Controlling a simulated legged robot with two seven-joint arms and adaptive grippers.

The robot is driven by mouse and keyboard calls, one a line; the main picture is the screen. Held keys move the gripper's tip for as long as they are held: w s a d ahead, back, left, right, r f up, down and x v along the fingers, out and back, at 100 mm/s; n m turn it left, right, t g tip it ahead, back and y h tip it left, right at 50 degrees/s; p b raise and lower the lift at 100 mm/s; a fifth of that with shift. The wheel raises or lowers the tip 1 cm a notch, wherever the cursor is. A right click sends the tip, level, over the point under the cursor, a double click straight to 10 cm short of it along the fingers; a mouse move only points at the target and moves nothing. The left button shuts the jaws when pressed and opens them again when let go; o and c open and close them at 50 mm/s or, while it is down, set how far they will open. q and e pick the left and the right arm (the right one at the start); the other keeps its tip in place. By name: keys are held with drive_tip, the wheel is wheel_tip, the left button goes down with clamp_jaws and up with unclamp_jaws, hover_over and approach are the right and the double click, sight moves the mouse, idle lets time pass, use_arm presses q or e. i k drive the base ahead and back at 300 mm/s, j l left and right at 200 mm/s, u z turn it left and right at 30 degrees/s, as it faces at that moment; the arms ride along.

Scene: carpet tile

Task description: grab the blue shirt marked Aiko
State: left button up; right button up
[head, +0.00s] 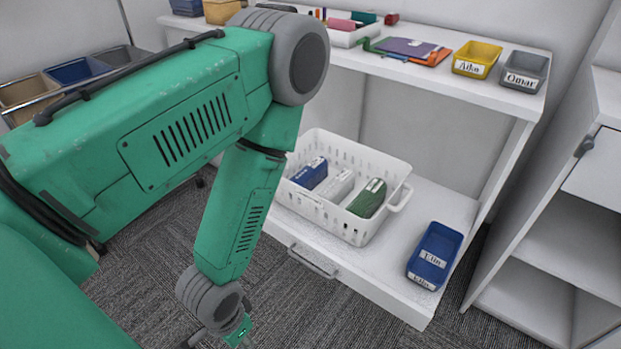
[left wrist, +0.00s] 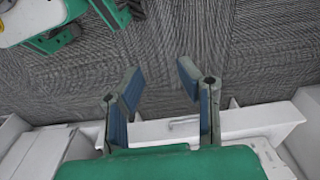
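A folded blue shirt (head: 311,173) stands in the left part of a white basket (head: 352,234) on the low white shelf. It has a small white label that I cannot read. A white folded shirt (head: 336,186) and a green folded shirt (head: 368,198) stand to its right. My left gripper (left wrist: 160,73) is open in the left wrist view, with nothing between its blue-padded fingers. In the head view my left wrist is low at the bottom edge, in front of the low shelf and apart from the basket; its fingers are not clearly seen there. My right gripper is not in view.
A blue bin marked Elin (head: 435,257) stands on the low shelf's right. A yellow Aiko bin (head: 476,60) and a grey Omar bin (head: 524,72) stand on the upper shelf (head: 500,98), above the basket. A handle (head: 314,262) sticks out from the low shelf's front.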

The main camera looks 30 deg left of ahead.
sight(316, 172)
drive_tip(key=j+z, duration=0.3)
drive_tip(key=j, duration=0.7)
drive_tip(key=j+z, duration=0.3)
drive_tip(key=j, duration=0.65)
drive_tip(key=i, duration=0.4)
